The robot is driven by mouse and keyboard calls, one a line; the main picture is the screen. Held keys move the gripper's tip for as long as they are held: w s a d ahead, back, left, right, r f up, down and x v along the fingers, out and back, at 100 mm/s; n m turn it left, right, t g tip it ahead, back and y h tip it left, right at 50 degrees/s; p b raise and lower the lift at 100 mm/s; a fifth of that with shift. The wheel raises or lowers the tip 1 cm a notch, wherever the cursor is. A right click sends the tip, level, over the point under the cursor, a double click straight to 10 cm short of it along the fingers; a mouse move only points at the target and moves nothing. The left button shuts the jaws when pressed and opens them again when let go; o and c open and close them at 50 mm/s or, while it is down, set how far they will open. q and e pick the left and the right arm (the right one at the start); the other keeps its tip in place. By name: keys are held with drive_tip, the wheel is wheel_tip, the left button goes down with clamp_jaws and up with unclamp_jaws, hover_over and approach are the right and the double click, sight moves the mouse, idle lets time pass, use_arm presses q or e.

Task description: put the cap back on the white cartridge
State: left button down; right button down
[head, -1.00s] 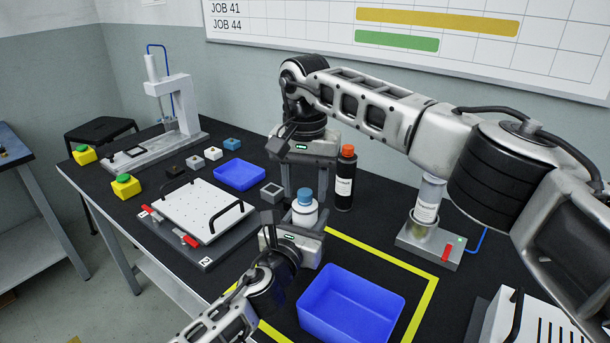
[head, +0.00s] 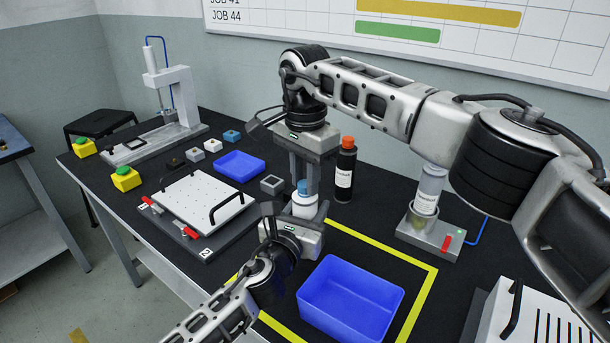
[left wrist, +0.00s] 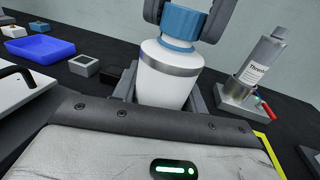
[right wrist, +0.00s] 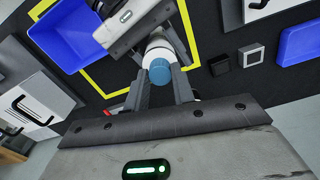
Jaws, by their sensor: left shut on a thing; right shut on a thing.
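The white cartridge (head: 304,208) stands upright above the table's middle. My left gripper (head: 303,216) is shut around its body. In the left wrist view the cartridge (left wrist: 165,78) has a grey band near its top. The blue cap (head: 303,187) is at the cartridge's top, in line with it; it also shows in the left wrist view (left wrist: 180,24). I see no clear gap between cap and band, but cannot tell whether it is fully seated. My right gripper (head: 306,182) points down from above, shut on the cap; the cap (right wrist: 161,71) sits between its fingers in the right wrist view.
A blue bin (head: 350,299) stands in front, within yellow tape. A black bottle with an orange cap (head: 345,172) stands close behind the grippers. A grey cartridge in a metal stand (head: 428,190) is at right. A white plate fixture (head: 207,203) is at left.

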drive_tip(key=m, duration=2.5)
drive_tip(key=shift+f, duration=0.1)
drive_tip(key=m, duration=0.9)
drive_tip(key=shift+m, duration=0.4)
drive_tip(key=m, duration=0.2)
drive_tip(key=shift+m, duration=0.4)
drive_tip(key=c, duration=1.1)
unclamp_jaws()
